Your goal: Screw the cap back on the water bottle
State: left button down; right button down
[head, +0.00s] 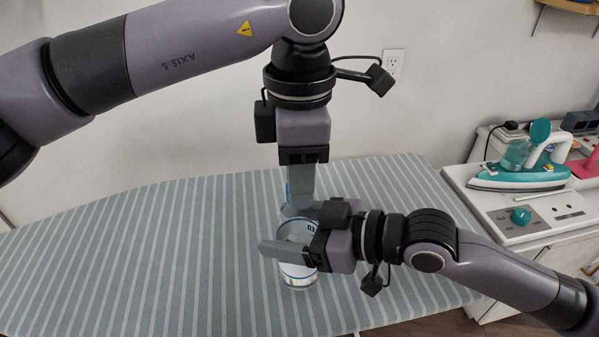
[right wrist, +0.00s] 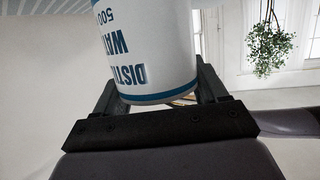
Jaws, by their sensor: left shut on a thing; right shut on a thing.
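The water bottle (head: 299,276) stands upright on the striped board. It is white with blue bands and blue lettering. My right gripper (head: 285,250) is shut around its body from the right. In the right wrist view the bottle (right wrist: 150,50) is between both fingers (right wrist: 160,90), its lettering upside down. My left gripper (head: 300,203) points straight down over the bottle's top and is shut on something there. A sliver of blue (head: 288,192) beside its finger seems to be the cap, mostly hidden. Whether the cap touches the bottle's neck cannot be seen.
The striped ironing board (head: 120,250) is clear on the left and around the bottle. A teal and white iron (head: 520,177) stands on a white cabinet (head: 530,222) at the right. A wall with an outlet (head: 393,64) is behind.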

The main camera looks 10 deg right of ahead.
pick_arm(q)
jog(key=m, duration=0.7)
jog(key=shift+m, duration=0.4)
jog(key=m, duration=0.6)
jog(key=c, duration=0.7)
grip_release()
notch_tip(320, 180, up, 12)
